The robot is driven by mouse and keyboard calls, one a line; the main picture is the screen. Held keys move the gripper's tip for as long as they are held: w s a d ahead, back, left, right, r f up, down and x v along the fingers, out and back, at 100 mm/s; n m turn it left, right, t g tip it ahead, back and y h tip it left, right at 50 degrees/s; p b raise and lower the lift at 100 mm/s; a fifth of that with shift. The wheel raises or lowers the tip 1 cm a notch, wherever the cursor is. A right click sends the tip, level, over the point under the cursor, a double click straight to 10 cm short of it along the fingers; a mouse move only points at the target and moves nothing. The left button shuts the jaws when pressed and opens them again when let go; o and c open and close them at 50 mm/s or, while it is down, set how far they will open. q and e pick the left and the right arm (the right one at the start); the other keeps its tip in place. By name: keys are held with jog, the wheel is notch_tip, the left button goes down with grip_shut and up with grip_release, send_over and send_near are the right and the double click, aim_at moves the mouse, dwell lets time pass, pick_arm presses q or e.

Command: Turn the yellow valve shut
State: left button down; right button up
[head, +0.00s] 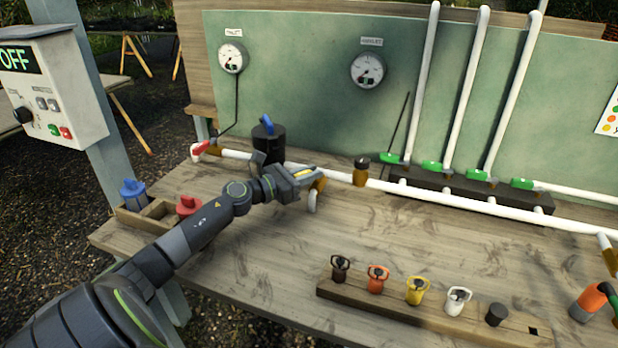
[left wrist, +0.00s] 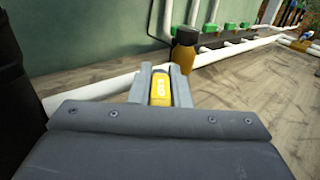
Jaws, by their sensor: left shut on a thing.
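The yellow valve handle (left wrist: 161,90) lies between the two fingers of my left gripper (left wrist: 161,86) in the left wrist view. In the head view, only a small yellow part of the handle (head: 303,173) shows beside my left gripper (head: 308,182), over the white pipe that runs along the bench. The gripper is shut on the handle. The valve body is mostly hidden behind the gripper. I cannot tell the handle's exact angle to the pipe. My right gripper is not in view.
A dark canister (head: 269,147) stands close behind my left arm. A red-handled valve (head: 201,148) is at the pipe's left end. A brass fitting (head: 361,171) rises right of the gripper. A wooden rack (head: 340,293) with several coloured parts lies in front. The bench between is clear.

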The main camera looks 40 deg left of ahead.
aim_at(309, 170)
pick_arm(q)
jog(key=c, duration=1.4)
grip_release()
jog(key=shift+o, duration=0.2)
notch_tip(309, 170, up, 10)
jog(key=shift+p, duration=1.2)
